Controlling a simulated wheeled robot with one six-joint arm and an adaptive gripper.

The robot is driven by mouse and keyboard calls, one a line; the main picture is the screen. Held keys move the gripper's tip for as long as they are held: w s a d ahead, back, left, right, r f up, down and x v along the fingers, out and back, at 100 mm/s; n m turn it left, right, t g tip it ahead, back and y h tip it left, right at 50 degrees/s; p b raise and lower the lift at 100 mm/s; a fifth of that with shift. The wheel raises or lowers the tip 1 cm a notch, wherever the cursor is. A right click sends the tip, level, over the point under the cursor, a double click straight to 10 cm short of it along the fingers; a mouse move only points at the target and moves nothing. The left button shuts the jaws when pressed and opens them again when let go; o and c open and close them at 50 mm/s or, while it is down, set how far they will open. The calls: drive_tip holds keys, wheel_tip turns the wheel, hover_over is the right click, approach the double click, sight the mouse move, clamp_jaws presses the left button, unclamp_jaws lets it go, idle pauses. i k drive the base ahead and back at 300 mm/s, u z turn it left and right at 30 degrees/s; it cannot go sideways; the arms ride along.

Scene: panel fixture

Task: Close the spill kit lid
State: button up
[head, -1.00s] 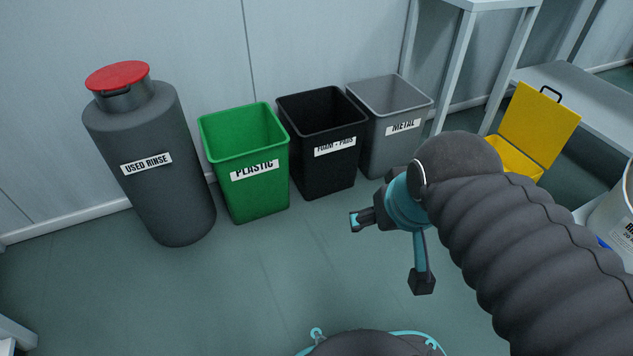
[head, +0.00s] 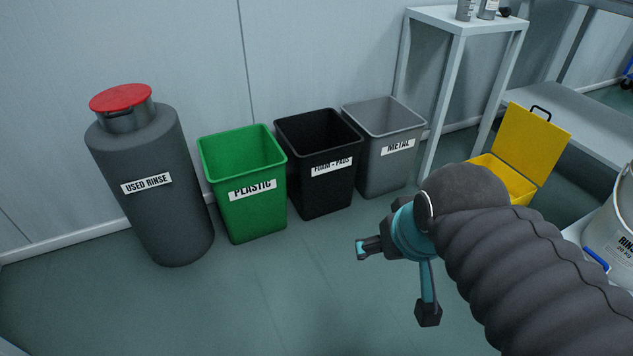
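The spill kit is a yellow box (head: 506,178) on the floor at the right of the head view. Its yellow lid (head: 532,139) stands raised and open, with a black handle on its top edge. My arm hides the lower front of the box. My gripper (head: 395,283) is in front of the bins, to the left of the spill kit and apart from it. Its two fingers are spread wide, one pointing left and one pointing down, with nothing seen between them.
A used rinse drum (head: 150,190) with a red lid, a green plastic bin (head: 246,215), a black bin (head: 322,190) and a grey metal bin (head: 385,165) line the wall. A tall stand (head: 465,20) is behind the kit. A white bucket (head: 610,235) is at right. Floor at front left is clear.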

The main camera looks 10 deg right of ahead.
sight(529, 144)
drive_tip(key=z, duration=1.4)
drive_tip(key=k, duration=0.65)
drive_tip(key=u, duration=0.55)
drive_tip(key=i, duration=0.65)
drive_tip(key=u, duration=0.5)
drive_tip(key=i, duration=0.7)
drive_tip(key=z, duration=0.85)
drive_tip(key=i, duration=0.6)
drive_tip(key=z, duration=0.6)
